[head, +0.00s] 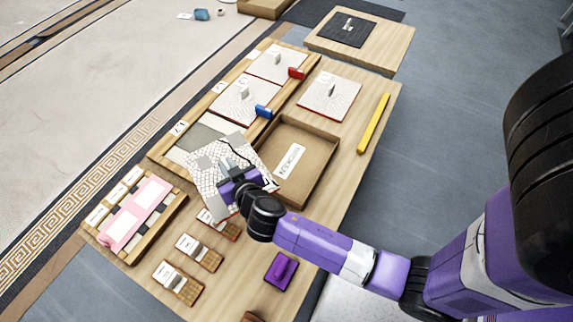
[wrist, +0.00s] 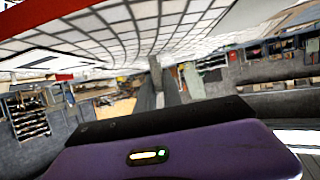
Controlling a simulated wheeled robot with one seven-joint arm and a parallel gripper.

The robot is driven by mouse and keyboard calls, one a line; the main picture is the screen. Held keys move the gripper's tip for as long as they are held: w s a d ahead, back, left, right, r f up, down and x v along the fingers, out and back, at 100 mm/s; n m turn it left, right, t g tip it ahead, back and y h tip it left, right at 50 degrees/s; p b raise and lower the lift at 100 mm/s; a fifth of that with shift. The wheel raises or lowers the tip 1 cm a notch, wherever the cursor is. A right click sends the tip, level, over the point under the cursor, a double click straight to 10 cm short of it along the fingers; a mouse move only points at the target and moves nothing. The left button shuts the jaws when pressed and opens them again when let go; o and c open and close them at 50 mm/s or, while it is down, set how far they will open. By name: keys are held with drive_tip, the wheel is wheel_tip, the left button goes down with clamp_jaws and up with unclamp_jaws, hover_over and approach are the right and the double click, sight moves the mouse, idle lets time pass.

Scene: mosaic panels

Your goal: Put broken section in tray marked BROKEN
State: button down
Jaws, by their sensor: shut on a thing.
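My gripper (head: 230,168) is shut on a white gridded mosaic section (head: 204,178) and holds it tilted above the table. A dark jagged crack line and grey patches show on the section. In the wrist view the section (wrist: 140,32) fills the top, its red edge at left, with the gripper fingers (wrist: 168,85) below it. A brown open tray (head: 312,158) lies just right of the section. It holds only a white label (head: 289,161), whose lettering is too small to read surely. The held section overlaps the tray's left side in the head view.
A wooden rack (head: 163,153) holds two white panels (head: 245,103) with a blue clip (head: 263,111) and a red clip (head: 296,72) beside them. Another panel (head: 338,102), a yellow bar (head: 373,123), a pink sheet (head: 136,217) and a purple block (head: 281,270) lie around.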

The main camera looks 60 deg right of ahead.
drive_tip(key=s+d+r+m+g+h+b, duration=0.1)
drive_tip(key=d+r+m+g+h+b, duration=0.15)
drive_tip(key=d, duration=0.35)
drive_tip(key=s+d+r+m+g+h+b, duration=0.1)
drive_tip(key=d+r+m+g+h, duration=0.1)
drive_tip(key=d+m, duration=0.3)
wheel_tip(320, 180, up, 4)
drive_tip(key=r+m+g+h+b, duration=0.1)
drive_tip(key=m+g+h+b, duration=0.15)
drive_tip(key=m+g, duration=0.4)
hover_over(288, 163)
drive_tip(key=n+g, duration=0.1)
drive_tip(key=shift+n, duration=0.3)
drive_tip(key=f+b, duration=0.1)
drive_tip(key=f, duration=0.5)
drive_tip(key=f+b, duration=0.2)
drive_tip(key=f, duration=0.5)
drive_tip(key=f+b, duration=0.1)
drive_tip(key=f, duration=0.6)
drive_tip(key=shift+d+f+b, duration=0.1)
drive_tip(key=shift+d+b, duration=0.2)
drive_tip(key=shift+f, duration=0.2)
drive_tip(key=c, duration=1.5)
unclamp_jaws()
drive_tip(key=shift+s+y, duration=0.1)
drive_tip(key=shift+y, duration=0.2)
drive_tip(key=shift+r, duration=0.15)
